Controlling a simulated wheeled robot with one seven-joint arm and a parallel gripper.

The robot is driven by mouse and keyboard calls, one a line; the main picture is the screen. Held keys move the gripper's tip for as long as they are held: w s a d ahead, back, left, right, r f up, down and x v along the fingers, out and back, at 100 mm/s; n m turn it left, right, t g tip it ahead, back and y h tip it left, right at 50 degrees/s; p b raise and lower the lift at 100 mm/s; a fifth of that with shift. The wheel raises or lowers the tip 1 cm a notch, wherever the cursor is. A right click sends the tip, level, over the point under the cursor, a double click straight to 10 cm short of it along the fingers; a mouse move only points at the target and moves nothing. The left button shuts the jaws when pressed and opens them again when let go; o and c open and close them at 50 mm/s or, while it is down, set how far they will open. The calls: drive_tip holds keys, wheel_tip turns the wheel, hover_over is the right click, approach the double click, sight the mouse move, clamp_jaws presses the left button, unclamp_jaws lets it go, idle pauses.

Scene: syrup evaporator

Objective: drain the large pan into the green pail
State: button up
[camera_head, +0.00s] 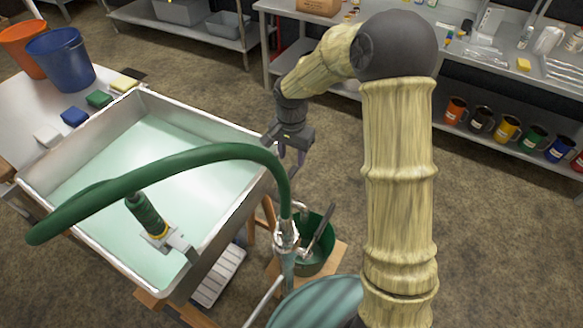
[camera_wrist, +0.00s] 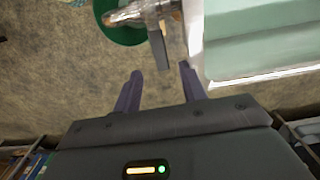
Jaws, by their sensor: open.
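The large pan (camera_head: 135,268) is a rectangular metal vessel at the left, holding pale green liquid. Its corner and rim also show at the right of the wrist view (camera_wrist: 275,77). The green pail (camera_head: 325,262) stands low beside the pan's right side, partly hidden by metal fittings. In the wrist view the green pail (camera_wrist: 122,34) is at the top, with a metal spout (camera_wrist: 135,12) over it and a flat grey lever (camera_wrist: 158,48) beside it. My gripper (camera_head: 292,156) hangs just right of the pan, open and empty. Its fingers (camera_wrist: 161,72) point toward the lever, apart from it.
A green hose (camera_head: 180,160) arcs across the pan to an upright metal fitting. Blue (camera_head: 62,58) and orange (camera_head: 20,45) buckets and several sponges sit on the left table. Coloured mugs (camera_head: 507,128) line a low shelf at right. The floor between is clear.

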sight(291, 172)
wheel_tip(291, 172, down, 6)
drive_tip(key=shift+r, duration=0.2)
clamp_jaws()
